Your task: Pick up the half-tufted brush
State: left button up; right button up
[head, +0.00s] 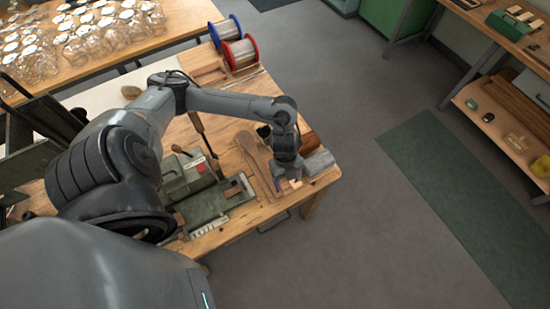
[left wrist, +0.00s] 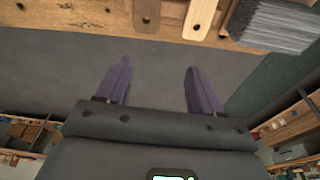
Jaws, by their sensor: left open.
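My left gripper (head: 287,186) hangs at the front right corner of the workbench, its purple fingers apart. In the left wrist view the gripper (left wrist: 158,70) is open and empty, with only grey floor between its fingers. Two wooden handle ends with holes, a brown one (left wrist: 146,14) and a paler one (left wrist: 200,17), lie at the bench edge beyond the fingertips, untouched. In the head view a long wooden brush body (head: 252,153) lies left of the gripper. I cannot tell which piece is the half-tufted brush; bristles are not clear. My right gripper is out of view.
A green machine (head: 183,176) stands left of the wooden pieces. A grey ridged block (head: 318,162) lies close right of the gripper; it also shows in the left wrist view (left wrist: 272,25). Blue (head: 224,31) and red (head: 241,52) spools stand at the back. Floor right of the bench is clear.

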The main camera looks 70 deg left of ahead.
pick_arm(q)
jog(key=w+a+y+b, duration=0.2)
jog(key=w+a+b, duration=0.15)
jog(key=a, duration=0.95)
jog(key=shift+n, duration=0.4)
jog(key=shift+w+d+f+b, duration=0.15)
jog(key=shift+f+b, duration=0.4)
jog(key=shift+f, duration=1.85)
jog(key=shift+d+f+b, duration=0.15)
jog(key=shift+f+b, duration=0.35)
jog(key=shift+f, duration=1.9)
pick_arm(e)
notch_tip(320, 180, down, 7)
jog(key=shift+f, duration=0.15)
pick_arm(q)
jog(key=c, duration=1.2)
